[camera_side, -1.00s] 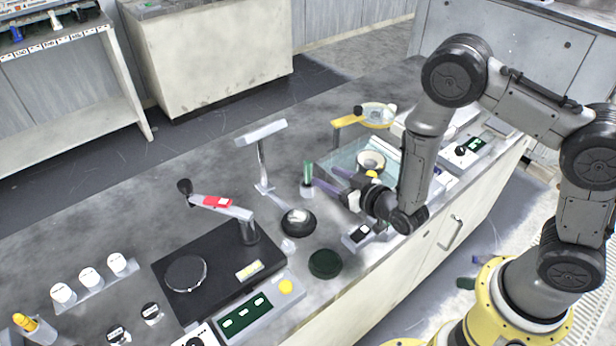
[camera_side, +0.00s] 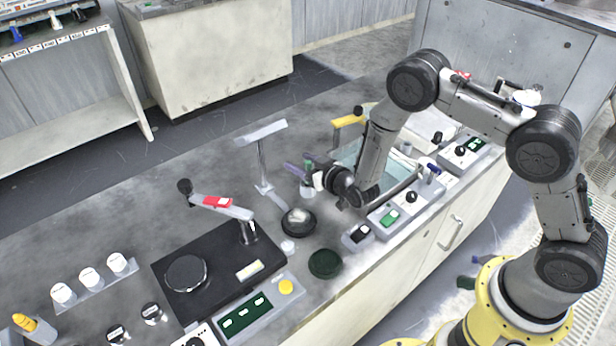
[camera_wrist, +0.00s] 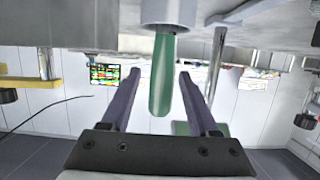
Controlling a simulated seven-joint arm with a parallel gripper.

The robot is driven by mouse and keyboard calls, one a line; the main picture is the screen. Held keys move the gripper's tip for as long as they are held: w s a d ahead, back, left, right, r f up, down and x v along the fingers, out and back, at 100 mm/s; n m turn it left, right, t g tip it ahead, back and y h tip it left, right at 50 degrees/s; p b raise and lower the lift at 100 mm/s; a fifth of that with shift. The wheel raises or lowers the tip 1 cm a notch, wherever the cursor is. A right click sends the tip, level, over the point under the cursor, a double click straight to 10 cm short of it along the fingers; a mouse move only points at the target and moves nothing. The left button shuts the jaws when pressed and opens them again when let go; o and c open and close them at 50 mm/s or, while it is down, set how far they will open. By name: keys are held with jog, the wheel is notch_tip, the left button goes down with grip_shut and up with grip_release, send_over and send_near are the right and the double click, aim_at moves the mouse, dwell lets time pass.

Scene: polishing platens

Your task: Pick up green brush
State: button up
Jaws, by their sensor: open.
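The green brush (camera_wrist: 161,90) has a rounded green handle. It stands upright in a small grey holder (camera_side: 307,191) on the bench. The brush (camera_side: 309,165) is partly hidden by my gripper in the side view. In the wrist view, which appears upside down, the holder (camera_wrist: 166,12) is at the top and the handle points down. My gripper (camera_wrist: 161,75) has two purple fingers, open, one on each side of the handle, with gaps visible on both sides. In the side view my gripper (camera_side: 299,167) reaches to the brush from the right.
A clear tray (camera_side: 347,152) and yellow arm (camera_side: 349,120) are behind my gripper. Control boxes (camera_side: 388,217) line the right edge.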

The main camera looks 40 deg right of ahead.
jog(key=shift+w, duration=0.1)
grip_shut()
jog(key=shift+r, duration=0.1)
dwell(0.5)
